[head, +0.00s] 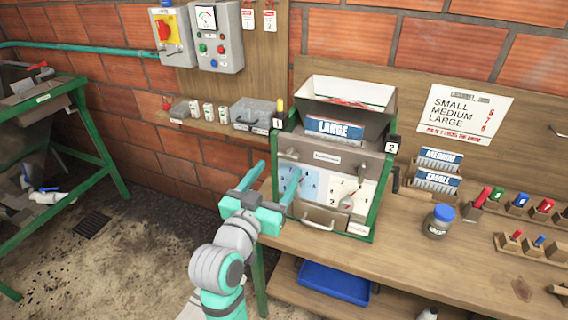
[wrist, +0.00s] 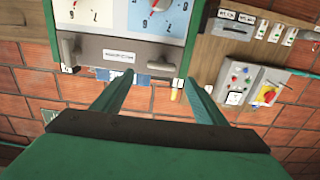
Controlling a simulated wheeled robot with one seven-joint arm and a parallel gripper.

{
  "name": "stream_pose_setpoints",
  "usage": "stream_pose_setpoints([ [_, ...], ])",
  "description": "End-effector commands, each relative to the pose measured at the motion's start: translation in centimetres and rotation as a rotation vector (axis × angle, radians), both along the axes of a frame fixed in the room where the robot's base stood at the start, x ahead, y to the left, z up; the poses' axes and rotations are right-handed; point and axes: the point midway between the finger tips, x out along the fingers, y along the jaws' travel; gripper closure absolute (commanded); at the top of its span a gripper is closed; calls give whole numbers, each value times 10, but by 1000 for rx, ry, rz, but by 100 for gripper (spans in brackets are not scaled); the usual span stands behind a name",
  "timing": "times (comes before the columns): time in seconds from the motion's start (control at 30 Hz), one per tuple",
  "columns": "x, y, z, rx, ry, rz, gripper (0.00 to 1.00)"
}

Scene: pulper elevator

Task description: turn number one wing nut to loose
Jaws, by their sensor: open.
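The grey and green machine (head: 330,160) stands on the bench, with a number 1 tag (head: 278,123) at its upper left and a number 2 tag (head: 392,147) at its upper right. A small grey wing-shaped fitting (head: 290,153) below tag 1 looks like number one wing nut. In the wrist view, which is upside down, a similar grey fitting (wrist: 167,69) shows near the fingertips. My gripper (head: 273,180) is open and empty in front of the machine's left side. In the wrist view the fingers (wrist: 158,78) point toward the panel edge, apart from it as far as I can tell.
A hopper (head: 345,105) with a LARGE card holder sits on top. A crank handle (head: 397,180) sticks out at the right. A jar with a blue lid (head: 439,221) and small coloured pieces stand on the bench. A control box (head: 217,38) hangs on the wall behind.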

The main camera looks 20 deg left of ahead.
Motion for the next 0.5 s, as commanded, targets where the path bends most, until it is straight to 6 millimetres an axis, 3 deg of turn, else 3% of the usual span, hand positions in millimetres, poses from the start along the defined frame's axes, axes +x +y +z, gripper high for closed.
stream_pose_setpoints([
  [0.2, -30, 3, 0, 0, 0, 5, 34],
  [0.5, -36, 0, 0, 1, 0, -2, 34],
])
